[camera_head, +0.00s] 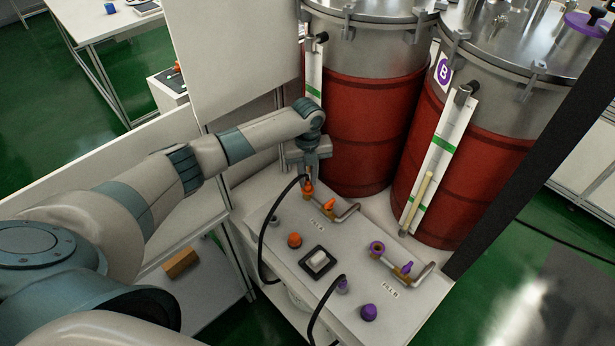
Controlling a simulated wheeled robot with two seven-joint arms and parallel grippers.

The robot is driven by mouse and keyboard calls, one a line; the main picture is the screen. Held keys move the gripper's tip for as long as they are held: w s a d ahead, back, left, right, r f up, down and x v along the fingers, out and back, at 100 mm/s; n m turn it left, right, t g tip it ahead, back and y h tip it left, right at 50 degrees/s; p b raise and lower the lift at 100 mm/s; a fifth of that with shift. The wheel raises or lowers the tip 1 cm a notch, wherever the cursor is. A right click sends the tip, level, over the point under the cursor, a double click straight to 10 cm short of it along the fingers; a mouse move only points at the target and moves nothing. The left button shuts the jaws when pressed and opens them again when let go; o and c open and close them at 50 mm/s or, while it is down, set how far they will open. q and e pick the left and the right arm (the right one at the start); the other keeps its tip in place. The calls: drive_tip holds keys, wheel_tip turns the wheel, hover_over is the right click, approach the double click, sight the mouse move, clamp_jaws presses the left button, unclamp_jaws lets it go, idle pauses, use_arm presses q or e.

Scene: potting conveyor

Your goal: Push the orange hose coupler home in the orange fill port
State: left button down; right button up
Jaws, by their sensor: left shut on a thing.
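My left gripper (309,178) points down at the back left corner of the fill panel (267,237). It is shut on the orange hose coupler (307,187), which looks upright. A black hose (268,226) curves from the coupler down to the left. The coupler is directly over or in the orange fill port (308,198), at the left end of a metal pipe. The gripper and coupler partly hide the port, and I cannot tell how deep the coupler sits. My right gripper is not in view.
An orange valve handle (329,204) stands close to the right of the port. Red drums (365,130) stand behind.

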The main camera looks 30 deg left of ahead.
use_arm(q)
drive_tip(key=shift+f, duration=0.25)
drive_tip(key=c, duration=1.6)
unclamp_jaws()
drive_tip(key=shift+o, duration=0.2)
drive_tip(key=shift+r, duration=0.15)
drive_tip(key=shift+r+p, duration=0.7)
drive_tip(key=shift+r, duration=0.1)
wheel_tip(320, 180, up, 7)
drive_tip(key=p, duration=0.5)
drive_tip(key=shift+p, duration=0.3)
wheel_tip(320, 180, up, 9)
hover_over(308, 180)
drive_tip(key=shift+s+f, duration=0.15)
drive_tip(key=shift+f, duration=0.05)
